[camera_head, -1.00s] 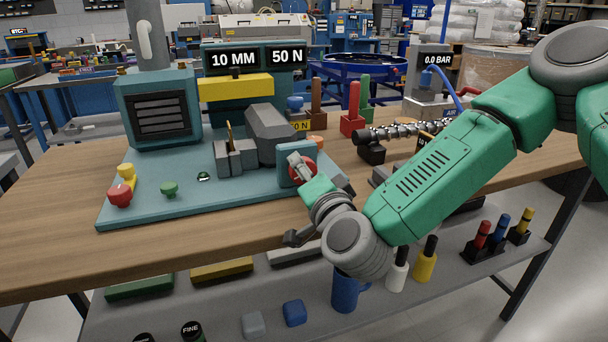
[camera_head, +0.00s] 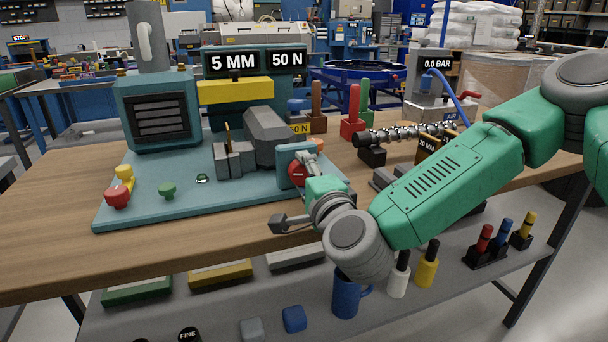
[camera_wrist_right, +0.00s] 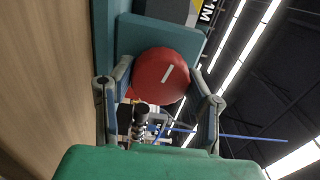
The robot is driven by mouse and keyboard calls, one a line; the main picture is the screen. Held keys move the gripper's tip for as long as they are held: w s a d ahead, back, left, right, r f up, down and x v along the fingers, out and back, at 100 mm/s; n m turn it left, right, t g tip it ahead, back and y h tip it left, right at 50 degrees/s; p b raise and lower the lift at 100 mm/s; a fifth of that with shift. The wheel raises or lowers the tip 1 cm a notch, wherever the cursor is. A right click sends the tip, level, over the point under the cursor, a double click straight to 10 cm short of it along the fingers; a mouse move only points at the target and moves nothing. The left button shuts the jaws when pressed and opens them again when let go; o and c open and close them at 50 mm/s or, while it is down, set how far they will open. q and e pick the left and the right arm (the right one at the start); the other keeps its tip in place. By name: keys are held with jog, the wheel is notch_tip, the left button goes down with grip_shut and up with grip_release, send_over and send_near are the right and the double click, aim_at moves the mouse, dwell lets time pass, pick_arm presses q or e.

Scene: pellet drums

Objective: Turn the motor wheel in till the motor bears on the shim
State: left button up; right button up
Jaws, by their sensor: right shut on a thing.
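The red motor wheel (camera_head: 298,174) sits on the front of a teal block (camera_head: 285,155) at the right of the machine's teal base. My right gripper (camera_head: 305,165) is shut on it. In the right wrist view the round red wheel (camera_wrist_right: 163,76), with a white mark, lies between the two fingers of the gripper (camera_wrist_right: 162,98). A dark grey, faceted housing (camera_head: 266,135), likely the motor, stands left of the teal block. Grey blocks (camera_head: 234,160) with a thin brass-coloured upright piece (camera_head: 228,133), perhaps the shim, adjoin it; any gap is hidden. The display (camera_head: 235,62) reads 5 MM and 50 N.
A metal screw (camera_head: 400,134) on dark supports and coloured handles (camera_head: 353,115) stand right of the machine. The wooden bench (camera_head: 170,255) is clear in front.

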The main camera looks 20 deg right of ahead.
jog(key=shift+s+f, duration=0.1)
jog(key=shift+f, duration=0.35)
jog(key=o, duration=1.1)
jog(key=shift+o, duration=0.2)
jog(key=shift+r, duration=0.1)
jog(key=shift+r, duration=0.1)
jog(key=s, duration=0.7)
jog(key=shift+d, duration=0.2)
jog(key=shift+s, duration=0.1)
